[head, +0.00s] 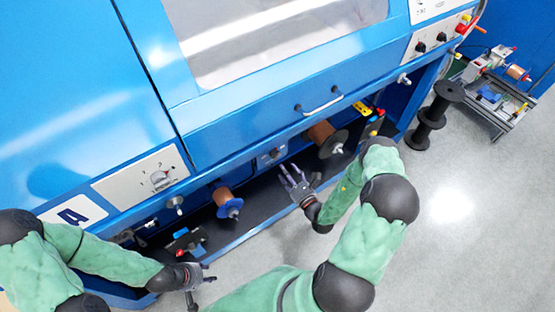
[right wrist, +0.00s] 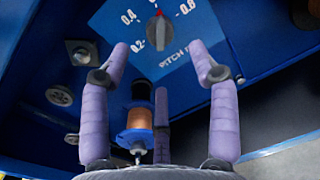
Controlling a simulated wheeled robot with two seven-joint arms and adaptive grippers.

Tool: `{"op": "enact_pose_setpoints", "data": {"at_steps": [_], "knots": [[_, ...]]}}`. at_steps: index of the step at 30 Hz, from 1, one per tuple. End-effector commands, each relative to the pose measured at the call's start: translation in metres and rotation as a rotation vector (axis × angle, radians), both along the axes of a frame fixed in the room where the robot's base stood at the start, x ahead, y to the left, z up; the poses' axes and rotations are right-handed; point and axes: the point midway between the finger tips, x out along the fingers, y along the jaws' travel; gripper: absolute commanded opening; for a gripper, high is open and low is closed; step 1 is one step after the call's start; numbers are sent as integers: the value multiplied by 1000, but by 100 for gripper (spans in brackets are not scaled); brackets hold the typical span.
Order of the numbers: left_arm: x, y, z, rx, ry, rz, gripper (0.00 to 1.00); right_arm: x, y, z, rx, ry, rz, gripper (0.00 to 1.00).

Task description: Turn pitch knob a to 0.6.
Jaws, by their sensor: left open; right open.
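The pitch knob (right wrist: 158,28) is a dark round knob with a red pointer mark, on a blue panel lettered "PITCH" with a scale. The mark points up, between 0.4 and 0.8, towards a label cut off by the top edge. In the head view its small panel (head: 272,153) sits between two spools, its scale too small to read. My right gripper (head: 291,180) is open and empty in front of it. In the right wrist view, its purple fingers (right wrist: 160,60) are spread to both sides below the knob, apart from it. My left gripper (head: 205,275) is open at lower left.
A copper spool with blue flanges (head: 226,202) is left of the panel, and another copper spool (head: 322,132) is right of it. A separate dial panel (head: 160,178) is on the machine's upper left.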

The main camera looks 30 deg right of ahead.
Motion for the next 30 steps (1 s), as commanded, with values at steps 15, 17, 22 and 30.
{"op": "enact_pose_setpoints", "data": {"at_steps": [15,17,22,30], "knots": [[0,0,-23,0,0,0,41,73,1,-1,0,1,3,61],[0,0,-23,0,0,0,41,75,1,-1,0,1,3,61],[0,0,-23,0,0,0,41,76,1,0,1,1,1,61],[0,0,-23,0,0,0,41,76,1,0,1,1,2,21]]}}
